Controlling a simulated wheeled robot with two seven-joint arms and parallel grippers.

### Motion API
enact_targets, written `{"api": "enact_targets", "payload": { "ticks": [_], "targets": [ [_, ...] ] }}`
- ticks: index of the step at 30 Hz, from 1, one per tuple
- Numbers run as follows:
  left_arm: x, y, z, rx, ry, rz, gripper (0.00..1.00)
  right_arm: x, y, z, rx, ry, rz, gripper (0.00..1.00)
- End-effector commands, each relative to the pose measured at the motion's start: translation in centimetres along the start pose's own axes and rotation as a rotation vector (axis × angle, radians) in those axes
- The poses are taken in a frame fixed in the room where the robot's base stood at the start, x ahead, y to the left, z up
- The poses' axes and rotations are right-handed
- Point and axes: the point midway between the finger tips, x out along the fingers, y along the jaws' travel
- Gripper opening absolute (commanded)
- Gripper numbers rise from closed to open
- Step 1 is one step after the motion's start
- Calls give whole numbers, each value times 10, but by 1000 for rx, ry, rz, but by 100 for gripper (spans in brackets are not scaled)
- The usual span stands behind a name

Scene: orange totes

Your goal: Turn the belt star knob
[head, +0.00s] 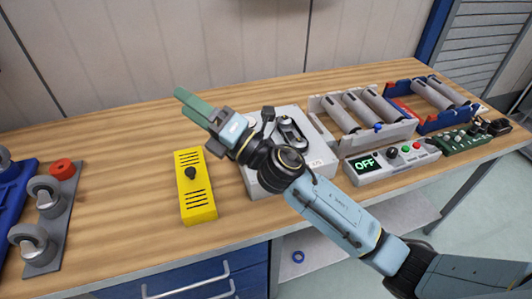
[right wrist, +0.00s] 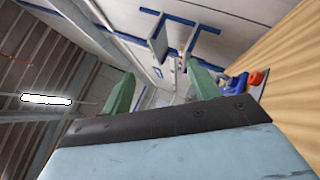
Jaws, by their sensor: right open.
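My right gripper (head: 183,101) has green fingers and is raised over the middle of the bench, pointing to the back left. It also shows in the right wrist view (right wrist: 162,84), open with nothing between the fingers. A short roller belt unit with a pale grey frame (head: 360,141) stands right of my forearm. A small blue knob (head: 378,127) is on its front side, well away from the gripper. I cannot tell from its size whether it is star-shaped. A second roller unit with a blue frame (head: 427,123) stands behind to the right. My left gripper is not in view.
A yellow box with a black knob (head: 190,173) stands below the gripper. A grey box (head: 318,182) is partly hidden by my forearm. A control box reading OFF (head: 364,163) fronts the belt. A caster plate with a red knob (head: 62,167) lies left. The bench's left middle is clear.

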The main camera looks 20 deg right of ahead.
Motion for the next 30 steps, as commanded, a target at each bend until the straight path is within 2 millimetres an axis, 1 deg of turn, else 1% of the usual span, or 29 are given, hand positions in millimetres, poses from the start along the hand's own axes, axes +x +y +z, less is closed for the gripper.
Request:
{"api": "enact_targets", "payload": {
  "ticks": [1,2,3,5,6,7,9,10,11,13,14,15,16,17,18,21,22,24,26,28,30],
  "targets": [
    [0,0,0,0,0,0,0,15,9,-16,-153,139,60,61],
    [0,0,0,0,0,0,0,20,12,-27,-242,224,92,61],
    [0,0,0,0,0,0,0,24,13,-42,-360,339,132,61],
    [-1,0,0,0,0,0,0,26,9,-62,-532,515,185,61],
    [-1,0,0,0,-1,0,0,23,2,-72,-644,635,214,61],
    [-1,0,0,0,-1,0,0,20,-4,-78,-727,727,233,61],
    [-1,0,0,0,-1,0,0,9,-24,-82,-908,948,264,61],
    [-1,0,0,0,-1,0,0,3,-34,-81,-979,1046,271,61],
    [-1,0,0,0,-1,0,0,-4,-45,-76,-1046,1144,274,61],
    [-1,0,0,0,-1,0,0,-22,-68,-57,-1185,1378,265,61],
    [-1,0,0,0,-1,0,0,-30,-76,-45,-1234,1477,255,61],
    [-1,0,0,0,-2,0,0,-41,-86,-27,-1287,1603,235,61],
    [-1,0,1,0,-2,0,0,-48,-91,-12,-1319,1694,216,61],
    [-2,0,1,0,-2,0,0,-56,-95,3,-1343,1781,194,61],
    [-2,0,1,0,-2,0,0,-65,-99,23,-1365,1886,163,61],
    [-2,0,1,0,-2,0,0,-83,-99,67,-1384,2099,85,61],
    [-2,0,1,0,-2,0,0,-87,-98,77,-1381,2146,63,61],
    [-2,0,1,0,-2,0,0,-95,-95,96,-1374,2230,24,61],
    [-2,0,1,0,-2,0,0,-99,-93,105,-1363,2275,2,61],
    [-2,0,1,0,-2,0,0,-103,-94,110,-1356,2302,-10,61],
    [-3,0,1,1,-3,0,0,-106,-99,108,-1352,2310,-12,61]
  ]
}}
